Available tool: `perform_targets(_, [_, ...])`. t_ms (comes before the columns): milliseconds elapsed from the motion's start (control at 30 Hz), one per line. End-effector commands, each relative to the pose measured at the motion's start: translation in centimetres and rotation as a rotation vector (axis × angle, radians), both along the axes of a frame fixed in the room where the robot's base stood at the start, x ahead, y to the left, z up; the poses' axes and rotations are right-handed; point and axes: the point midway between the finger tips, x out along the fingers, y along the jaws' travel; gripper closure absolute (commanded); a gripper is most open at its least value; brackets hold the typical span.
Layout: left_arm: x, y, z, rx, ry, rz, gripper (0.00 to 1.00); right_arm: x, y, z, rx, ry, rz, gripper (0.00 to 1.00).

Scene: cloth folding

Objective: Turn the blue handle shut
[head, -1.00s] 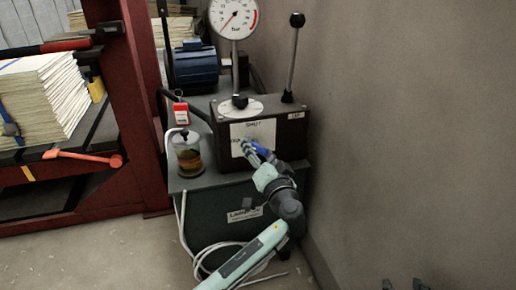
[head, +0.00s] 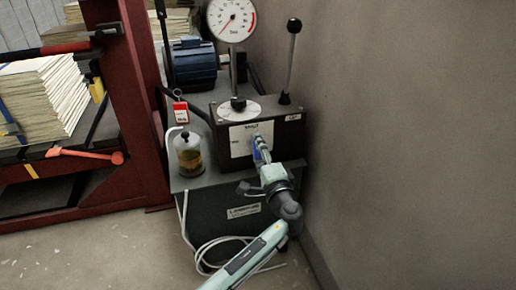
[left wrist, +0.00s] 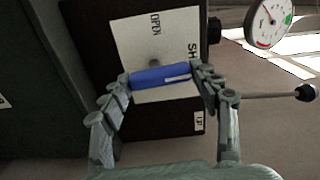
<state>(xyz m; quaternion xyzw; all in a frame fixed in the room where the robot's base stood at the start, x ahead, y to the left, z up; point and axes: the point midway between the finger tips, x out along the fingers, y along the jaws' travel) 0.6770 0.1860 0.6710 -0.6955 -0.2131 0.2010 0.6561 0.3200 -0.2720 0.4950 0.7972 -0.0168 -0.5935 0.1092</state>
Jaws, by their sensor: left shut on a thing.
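The blue handle (head: 257,154) is on the front of a dark box (head: 288,134), over a white plate (head: 238,146). My left gripper (head: 262,148) is shut on it; in the head view the fingers partly cover it. In the left wrist view the blue handle (left wrist: 160,76) lies between the two fingers, one at each end. The plate there reads OPEN (left wrist: 155,25) at its upper left and SHUT (left wrist: 193,50) at its right; the handle's right end is near SHUT. In the head view the handle stands steeply, close to upright. My right gripper is not in view.
A gauge (head: 231,20) and a black-knobbed lever (head: 290,62) rise from the box. A jar (head: 188,155) and a red tag (head: 181,112) are to its left. A wall (head: 420,130) is close on the right. A white hose (head: 205,255) lies low in front.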

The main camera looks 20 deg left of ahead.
Motion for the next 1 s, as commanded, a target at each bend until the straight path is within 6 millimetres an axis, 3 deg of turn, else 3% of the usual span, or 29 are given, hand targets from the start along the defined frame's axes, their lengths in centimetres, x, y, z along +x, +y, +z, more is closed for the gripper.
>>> perform_targets(700, [0.0,-0.1,-0.1,0.064,0.043,-0.001,0.67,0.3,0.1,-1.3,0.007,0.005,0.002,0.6])
perform_targets(733, [0.0,-0.1,-0.1,0.064,0.043,-0.001,0.36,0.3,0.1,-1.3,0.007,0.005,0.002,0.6])
perform_targets(900, [0.0,-0.1,-0.1,0.063,0.043,-0.001,0.17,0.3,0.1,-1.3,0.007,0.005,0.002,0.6])
perform_targets(1000, [0.0,0.0,0.0,0.062,0.042,-0.001,0.17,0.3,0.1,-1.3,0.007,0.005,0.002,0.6])
